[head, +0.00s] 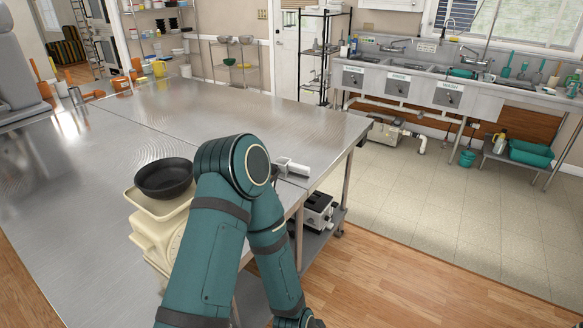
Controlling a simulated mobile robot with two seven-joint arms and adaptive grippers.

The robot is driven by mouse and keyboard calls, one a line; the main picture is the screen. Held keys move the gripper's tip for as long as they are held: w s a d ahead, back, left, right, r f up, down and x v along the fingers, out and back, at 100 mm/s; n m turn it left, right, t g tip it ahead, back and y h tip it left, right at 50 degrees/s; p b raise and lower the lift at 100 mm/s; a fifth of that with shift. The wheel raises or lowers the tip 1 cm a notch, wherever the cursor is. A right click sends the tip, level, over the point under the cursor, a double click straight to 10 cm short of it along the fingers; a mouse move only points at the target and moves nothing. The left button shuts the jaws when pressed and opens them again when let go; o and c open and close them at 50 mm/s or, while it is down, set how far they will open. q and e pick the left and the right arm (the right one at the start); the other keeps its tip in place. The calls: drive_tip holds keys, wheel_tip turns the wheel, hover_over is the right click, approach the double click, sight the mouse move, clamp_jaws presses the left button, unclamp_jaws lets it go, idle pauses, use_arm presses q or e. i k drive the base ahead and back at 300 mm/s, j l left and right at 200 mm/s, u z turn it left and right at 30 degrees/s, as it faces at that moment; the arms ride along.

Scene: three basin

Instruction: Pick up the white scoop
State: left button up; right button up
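A small whitish object that looks like the white scoop (293,168) lies near the right edge of the steel table (200,108). It sits just right of my arm's elbow, which may hide part of it. One teal arm of mine rises from the bottom middle, bends over the table edge and runs down beside it. The gripper on that arm is not visible. My other arm and its gripper are also out of view.
A black bowl (164,178) sits on a cream scale (150,232), close left of my arm. A toaster-like appliance (318,209) stands on the table's lower shelf. Sinks (400,85) line the back right wall. The floor (420,240) right of the table is clear.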

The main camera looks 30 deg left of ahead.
sight(290, 167)
drive_tip(key=u, duration=1.25)
drive_tip(key=i+l, duration=0.6)
drive_tip(key=l, duration=0.2)
